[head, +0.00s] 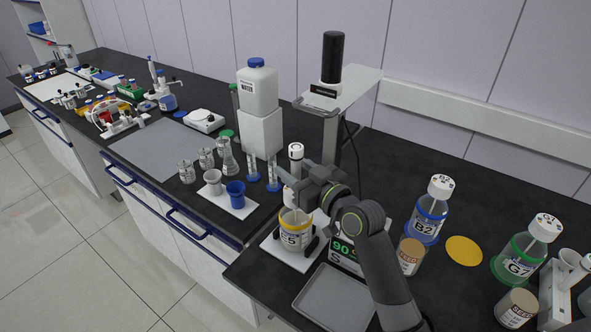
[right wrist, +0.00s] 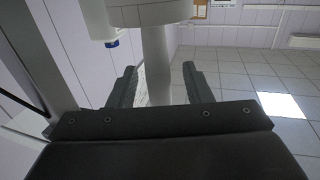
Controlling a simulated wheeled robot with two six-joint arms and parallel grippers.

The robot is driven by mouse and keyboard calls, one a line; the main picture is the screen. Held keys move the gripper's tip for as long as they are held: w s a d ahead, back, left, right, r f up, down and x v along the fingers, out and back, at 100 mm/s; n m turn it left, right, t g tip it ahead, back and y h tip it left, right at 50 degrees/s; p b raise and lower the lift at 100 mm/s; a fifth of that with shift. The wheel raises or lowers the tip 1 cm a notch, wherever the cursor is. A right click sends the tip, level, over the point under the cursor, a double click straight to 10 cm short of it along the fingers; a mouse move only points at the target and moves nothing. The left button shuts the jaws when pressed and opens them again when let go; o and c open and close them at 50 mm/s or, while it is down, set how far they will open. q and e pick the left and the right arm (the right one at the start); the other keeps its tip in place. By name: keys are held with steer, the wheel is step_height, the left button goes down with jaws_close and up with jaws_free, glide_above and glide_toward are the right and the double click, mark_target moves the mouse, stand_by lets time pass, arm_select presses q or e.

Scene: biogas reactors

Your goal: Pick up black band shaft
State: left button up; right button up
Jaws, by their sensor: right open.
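A pale upright shaft stands over the yellow-ringed jar (head: 296,236) marked S, its white top (head: 296,152) carrying a small dark mark. I cannot make out a full black band on it. My right gripper (head: 297,188) is at the shaft's height, above the jar, and hides part of the shaft. In the right wrist view the pale shaft (right wrist: 157,65) stands between the two dark fingers of the right gripper (right wrist: 158,88). The fingers are apart, with a gap visible on the right. My left gripper is not in view.
A stand with a black motor (head: 332,57) rises behind the jar. A white bottle (head: 257,88) on a block and a blue cup (head: 235,194) are to the left. Bottle B2 (head: 430,218) and bottle G (head: 525,250) stand right. A grey tray (head: 330,300) lies in front.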

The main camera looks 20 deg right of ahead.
mark_target(295, 146)
steer(key=shift+d, duration=0.1)
steer(key=shift+c, duration=0.6)
jaws_close()
steer(key=shift+r, duration=0.1)
step_height(295, 146, up, 9)
steer(key=shift+r, duration=0.65)
steer(key=shift+r+p, duration=0.75)
steer(key=shift+p, duration=0.05)
steer(key=shift+s+f, duration=0.1)
